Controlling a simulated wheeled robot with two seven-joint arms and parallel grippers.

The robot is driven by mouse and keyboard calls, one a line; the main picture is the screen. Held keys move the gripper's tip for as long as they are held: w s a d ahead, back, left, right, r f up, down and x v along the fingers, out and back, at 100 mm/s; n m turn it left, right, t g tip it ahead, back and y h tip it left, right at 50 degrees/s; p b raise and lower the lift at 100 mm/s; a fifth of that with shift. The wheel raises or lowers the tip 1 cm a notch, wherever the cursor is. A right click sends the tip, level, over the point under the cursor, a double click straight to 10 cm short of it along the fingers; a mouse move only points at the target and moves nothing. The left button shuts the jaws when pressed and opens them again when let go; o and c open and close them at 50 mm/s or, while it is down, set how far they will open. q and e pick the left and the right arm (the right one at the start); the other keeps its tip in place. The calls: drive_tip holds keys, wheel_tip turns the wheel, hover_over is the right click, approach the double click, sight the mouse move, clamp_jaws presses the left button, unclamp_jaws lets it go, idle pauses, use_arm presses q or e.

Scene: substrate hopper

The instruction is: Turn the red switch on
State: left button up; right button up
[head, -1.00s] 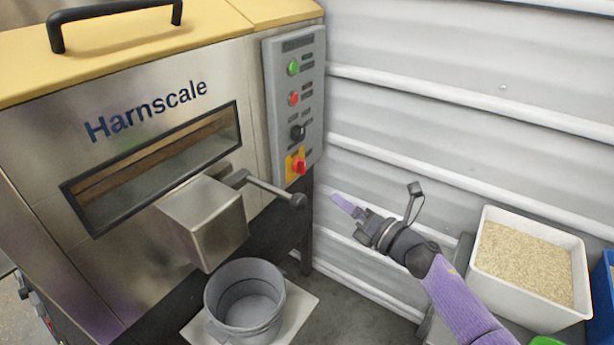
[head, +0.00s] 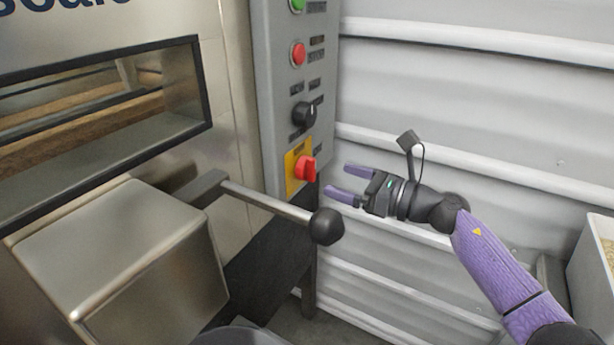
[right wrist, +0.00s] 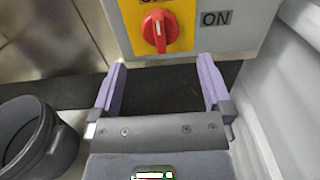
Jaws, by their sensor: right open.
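The red switch (head: 306,170) is a rotary knob on a yellow plate (head: 292,184) low on the grey control panel (head: 268,100). In the right wrist view the red switch (right wrist: 159,32) stands upright, with its white mark up and the ON label (right wrist: 215,18) to its right. My right gripper (head: 343,180) is open and empty, just right of the switch and apart from it. In the right wrist view its purple fingers (right wrist: 160,78) point toward the panel's lower edge, with the switch beyond and between them. My left gripper is not in view.
A black-knobbed lever (head: 326,226) sticks out below and in front of the panel, close to my right gripper. Above the switch are a black knob (head: 304,115) and a red button (head: 299,54). A white corrugated wall (head: 480,110) stands behind. A grey bucket (right wrist: 30,135) is lower left.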

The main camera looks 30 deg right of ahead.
sight(315, 172)
drive_tip(key=b+x, duration=0.1)
drive_tip(key=x, duration=0.5)
drive_tip(key=shift+f+b, duration=0.15)
drive_tip(key=shift+b, duration=0.2)
drive_tip(key=shift+w+a, duration=0.1)
drive_tip(key=shift+w, duration=0.15)
drive_tip(key=c, duration=1.3)
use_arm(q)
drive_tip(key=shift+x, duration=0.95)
use_arm(e)
drive_tip(key=shift+o, duration=0.2)
